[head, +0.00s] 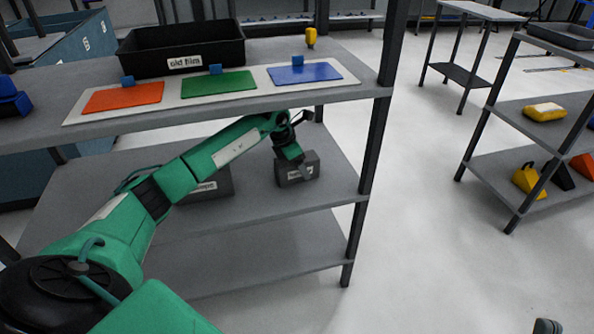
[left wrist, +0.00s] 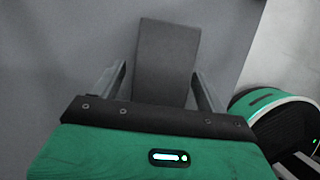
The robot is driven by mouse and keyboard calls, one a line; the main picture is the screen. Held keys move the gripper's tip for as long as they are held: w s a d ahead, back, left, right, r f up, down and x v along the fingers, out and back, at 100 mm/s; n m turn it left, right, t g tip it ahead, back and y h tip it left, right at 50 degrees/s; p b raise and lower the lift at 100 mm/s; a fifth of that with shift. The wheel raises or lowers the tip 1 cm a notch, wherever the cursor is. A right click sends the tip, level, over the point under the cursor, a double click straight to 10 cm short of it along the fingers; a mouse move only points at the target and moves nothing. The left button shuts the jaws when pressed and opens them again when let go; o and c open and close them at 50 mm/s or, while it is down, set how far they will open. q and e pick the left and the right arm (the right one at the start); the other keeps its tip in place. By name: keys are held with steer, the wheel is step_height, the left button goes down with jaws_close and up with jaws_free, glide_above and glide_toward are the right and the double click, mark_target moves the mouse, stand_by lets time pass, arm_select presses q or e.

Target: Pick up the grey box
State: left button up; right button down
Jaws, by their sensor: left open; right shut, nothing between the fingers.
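The grey box (head: 313,169), dark with a small pale label, sits on the middle shelf near its right end. In the left wrist view the grey box (left wrist: 166,60) lies between the two fingers of my left gripper (left wrist: 159,72). That gripper is open, with a finger on each side of the box and visible gaps beside it. In the head view my left arm reaches in from the left, and its hand partly hides the box. My right gripper (head: 548,326) shows only as a small dark piece at the bottom edge, shut and empty.
Another dark labelled box (head: 212,186) sits left on the same shelf, partly behind my arm. The upper shelf (head: 350,92) above holds a black "old film" bin (head: 180,50) and a board with orange, green and blue sheets. Open floor (head: 420,220) lies to the right.

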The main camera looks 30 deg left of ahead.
arm_select(q)
steer(key=shift+w+f, duration=0.1)
steer(key=shift+f, duration=0.05)
steer(key=shift+f, duration=0.25)
stand_by(0.5)
steer(key=shift+c, duration=0.3)
steer(key=c, duration=1.2)
steer(key=shift+r, duration=0.1)
